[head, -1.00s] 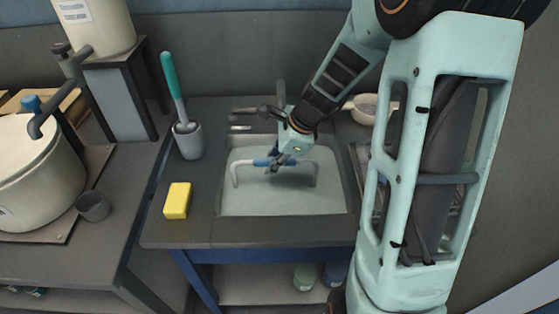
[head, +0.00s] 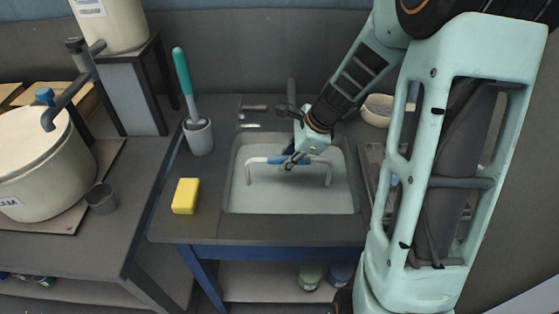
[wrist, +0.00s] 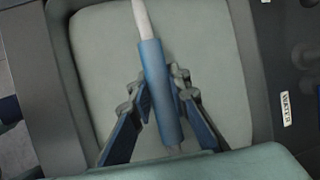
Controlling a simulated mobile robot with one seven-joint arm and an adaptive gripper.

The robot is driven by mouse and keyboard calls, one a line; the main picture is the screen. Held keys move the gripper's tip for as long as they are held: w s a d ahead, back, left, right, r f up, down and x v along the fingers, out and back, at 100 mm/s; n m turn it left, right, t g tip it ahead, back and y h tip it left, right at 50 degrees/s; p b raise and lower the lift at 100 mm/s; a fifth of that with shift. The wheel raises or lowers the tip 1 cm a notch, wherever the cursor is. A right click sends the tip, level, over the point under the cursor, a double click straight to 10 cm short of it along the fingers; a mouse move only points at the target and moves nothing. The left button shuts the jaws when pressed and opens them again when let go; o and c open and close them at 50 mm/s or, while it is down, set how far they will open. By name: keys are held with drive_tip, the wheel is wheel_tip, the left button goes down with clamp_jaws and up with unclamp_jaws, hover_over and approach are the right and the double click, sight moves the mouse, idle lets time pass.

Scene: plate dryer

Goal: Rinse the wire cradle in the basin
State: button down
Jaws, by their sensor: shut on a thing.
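The wire cradle (head: 329,175) is a white wire frame with a blue sleeve along its top bar and legs bent down at both ends. It is inside the grey basin (head: 290,204) in the head view. My gripper (head: 291,161) is shut on the blue sleeve from above. In the wrist view, the fingers of my gripper (wrist: 160,90) sit on both sides of the sleeve (wrist: 158,75), with the white bar (wrist: 142,18) running out beyond it. I cannot tell whether the legs touch the basin floor or whether there is water in it.
A yellow sponge (head: 185,196) and a brush (head: 182,80) in a grey holder (head: 199,138) stand left of the basin. A tap (head: 291,90) is behind it. A bowl (head: 378,109) is at the back right. A large pot (head: 40,165) and cup (head: 102,198) are on the left counter.

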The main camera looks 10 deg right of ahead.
drive_tip(key=shift+d, duration=0.35)
wheel_tip(320, 180, up, 15)
drive_tip(key=p, duration=1.3)
drive_tip(key=shift+s, duration=0.1)
idle(0.5)
